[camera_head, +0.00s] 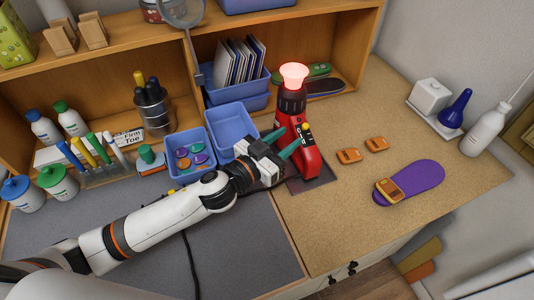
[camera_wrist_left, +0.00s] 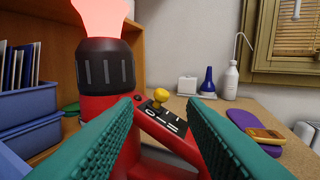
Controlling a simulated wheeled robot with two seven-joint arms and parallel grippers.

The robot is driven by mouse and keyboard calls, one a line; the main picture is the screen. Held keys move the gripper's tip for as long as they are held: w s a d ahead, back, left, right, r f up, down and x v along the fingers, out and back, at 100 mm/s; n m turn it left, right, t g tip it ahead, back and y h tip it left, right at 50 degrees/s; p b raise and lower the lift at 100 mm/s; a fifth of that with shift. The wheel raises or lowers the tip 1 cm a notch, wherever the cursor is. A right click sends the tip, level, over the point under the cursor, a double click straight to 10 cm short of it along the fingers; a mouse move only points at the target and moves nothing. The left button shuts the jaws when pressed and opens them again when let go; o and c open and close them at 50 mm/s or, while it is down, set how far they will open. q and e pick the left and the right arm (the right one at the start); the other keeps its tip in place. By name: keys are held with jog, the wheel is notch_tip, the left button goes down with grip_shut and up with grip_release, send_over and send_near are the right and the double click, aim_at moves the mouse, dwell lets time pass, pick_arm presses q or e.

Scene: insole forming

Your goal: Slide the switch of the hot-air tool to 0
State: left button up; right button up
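The hot-air tool stands upright on a dark plate, with a red body (camera_head: 310,162), a black ribbed collar (camera_wrist_left: 105,68) and a nozzle (camera_head: 294,73) glowing pinkish red. Its switch is a yellow knob (camera_wrist_left: 160,95) beside a black panel (camera_wrist_left: 166,120) with white marks too small to read surely; the knob sits toward the panel's upper end. The knob also shows in the head view (camera_head: 307,127). My left gripper (camera_head: 282,141) is open, its teal fingers apart, with the knob between and beyond the tips in the wrist view (camera_wrist_left: 162,104). I see no clear contact. My right gripper is out of view.
Blue bins (camera_head: 231,128) stand left of the tool, near my left wrist. Orange clips (camera_head: 349,155) and a purple insole (camera_head: 420,181) lie to the right on the cork-coloured top (camera_head: 365,225). A wooden shelf (camera_head: 345,60) rises behind. The front right surface is clear.

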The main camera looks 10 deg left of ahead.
pick_arm(q)
jog(key=b+v, duration=0.1)
jog(key=v, duration=0.6)
jog(key=shift+s, duration=0.1)
